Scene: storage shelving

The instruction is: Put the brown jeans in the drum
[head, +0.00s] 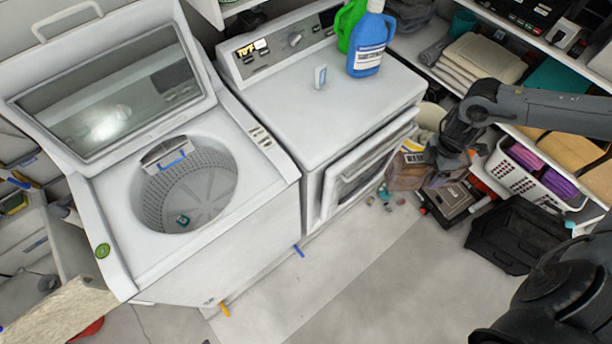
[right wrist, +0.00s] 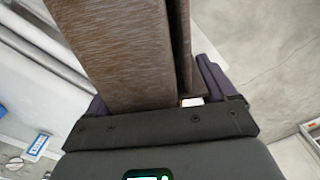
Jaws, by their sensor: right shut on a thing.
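The brown jeans (right wrist: 120,45) show as folded brown cloth between the fingers of my right gripper (right wrist: 155,95) in the right wrist view. In the head view the brown jeans (head: 404,176) hang at my right gripper (head: 422,160), just right of the dryer's front. My right gripper is shut on them. The drum (head: 210,192) is the grey metal tub inside the open-lidded washer (head: 120,250) at the left. A small teal item (head: 183,219) lies in the drum. The jeans are well to the right of the drum. My left gripper is not in view.
The dryer (head: 300,110) stands between drum and jeans, its front door (head: 365,170) ajar. A blue bottle (head: 369,45) and green bottle (head: 347,25) stand on it. Shelves, a white basket (head: 515,172) and a black crate (head: 515,238) are at right. The front floor is mostly clear.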

